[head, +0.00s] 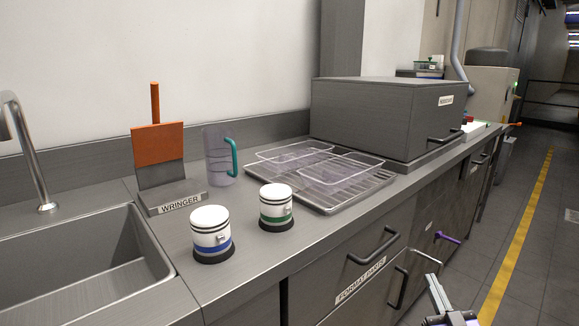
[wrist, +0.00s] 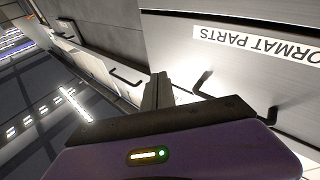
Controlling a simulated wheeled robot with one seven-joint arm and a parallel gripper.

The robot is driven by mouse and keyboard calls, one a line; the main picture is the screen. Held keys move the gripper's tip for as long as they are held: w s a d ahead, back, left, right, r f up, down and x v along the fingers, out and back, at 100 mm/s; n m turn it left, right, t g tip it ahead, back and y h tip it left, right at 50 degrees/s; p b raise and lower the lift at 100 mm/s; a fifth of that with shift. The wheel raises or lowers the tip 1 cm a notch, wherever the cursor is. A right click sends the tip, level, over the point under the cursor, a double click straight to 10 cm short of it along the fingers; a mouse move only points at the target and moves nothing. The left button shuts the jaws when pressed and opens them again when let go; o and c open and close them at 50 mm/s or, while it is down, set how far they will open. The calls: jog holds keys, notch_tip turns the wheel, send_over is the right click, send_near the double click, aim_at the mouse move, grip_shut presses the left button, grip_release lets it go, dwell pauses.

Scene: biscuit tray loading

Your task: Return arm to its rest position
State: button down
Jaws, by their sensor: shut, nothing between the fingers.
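My gripper (head: 437,294) shows at the bottom right of the head view, low in front of the counter's drawers and clear of the counter top. In the wrist view my gripper (wrist: 159,85) has its fingers together, with nothing between them. It is near the front of the drawer labelled FORMAT PARTS (head: 360,281), which also shows in the wrist view (wrist: 250,40), upside down. I cannot tell the exact gap to the drawer handle.
On the counter stand a wringer (head: 170,195), a clear jug (head: 217,160), a blue-banded canister (head: 211,230), a green-banded canister (head: 276,205), a tray with clear covers (head: 345,195) and a grey box (head: 380,115). A sink (head: 80,270) is left. Floor (head: 540,230) is open right.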

jog(key=s+a+f+m+h, duration=0.1)
jog(key=s+a, duration=0.3)
jog(key=s, duration=0.3)
jog(key=s+a+f+m+g+h, duration=0.1)
jog(key=s+a+m+h, duration=0.1)
jog(key=s+a, duration=0.35)
jog(key=s+a+f+m+h, duration=0.1)
jog(key=s+a, duration=0.2)
jog(key=s, duration=0.6)
jog(key=s+a+r+n+g+y, duration=0.1)
jog(key=s+a+g+y, duration=0.15)
jog(key=s, duration=1.35)
jog(key=s+a+r+n+g+y, duration=0.1)
jog(key=s+r+g, duration=0.15)
jog(key=s, duration=1.35)
notch_tip(320, 180, up, 19)
jog(key=p, duration=2)
jog(key=shift+r+g, duration=0.2)
jog(key=shift+g, duration=0.1)
jog(key=shift+w+d, duration=0.1)
